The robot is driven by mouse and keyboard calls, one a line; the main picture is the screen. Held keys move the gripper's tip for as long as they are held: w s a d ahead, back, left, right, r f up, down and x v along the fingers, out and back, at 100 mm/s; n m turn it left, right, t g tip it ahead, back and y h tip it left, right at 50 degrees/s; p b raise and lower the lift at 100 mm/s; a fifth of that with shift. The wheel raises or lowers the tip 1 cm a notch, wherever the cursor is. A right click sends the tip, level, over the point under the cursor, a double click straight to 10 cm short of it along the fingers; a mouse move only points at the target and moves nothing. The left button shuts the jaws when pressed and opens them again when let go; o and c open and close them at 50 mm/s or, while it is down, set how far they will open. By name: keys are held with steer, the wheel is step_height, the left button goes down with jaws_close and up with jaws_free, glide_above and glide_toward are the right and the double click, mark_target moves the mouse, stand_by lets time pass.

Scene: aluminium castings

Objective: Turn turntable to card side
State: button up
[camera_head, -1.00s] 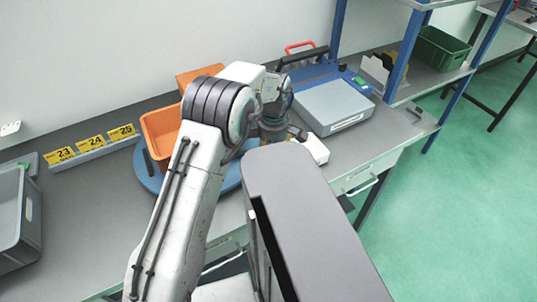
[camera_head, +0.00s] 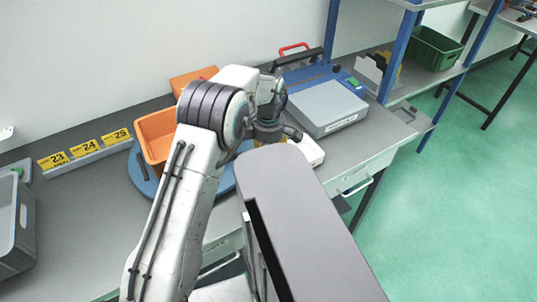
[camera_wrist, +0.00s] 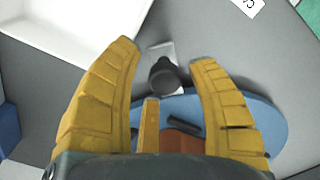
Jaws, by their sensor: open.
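The turntable is a blue round disc (camera_head: 143,182) on the bench, partly hidden behind my arm in the head view. An orange bin (camera_head: 157,141) stands on its left part. In the wrist view the disc's blue rim (camera_wrist: 265,125) shows beneath my gripper, with a brown-orange thing (camera_wrist: 181,142) on it. A dark round knob (camera_wrist: 164,75) stands at the rim, between and below my yellow fingers. My gripper (camera_wrist: 165,56) is open, its fingers spread on either side of the knob. I cannot tell whether they touch it. No card side is readable.
A blue and grey machine (camera_head: 332,104) stands to the right, with a white box (camera_head: 310,151) nearer. Yellow number cards (camera_head: 86,147) and a grey bin (camera_head: 16,225) are at the left. A white tray (camera_wrist: 75,25) lies near my left finger in the wrist view.

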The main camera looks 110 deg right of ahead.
step_height(320, 180, up, 12)
stand_by(0.9)
steer(key=shift+m, duration=0.3)
stand_by(0.4)
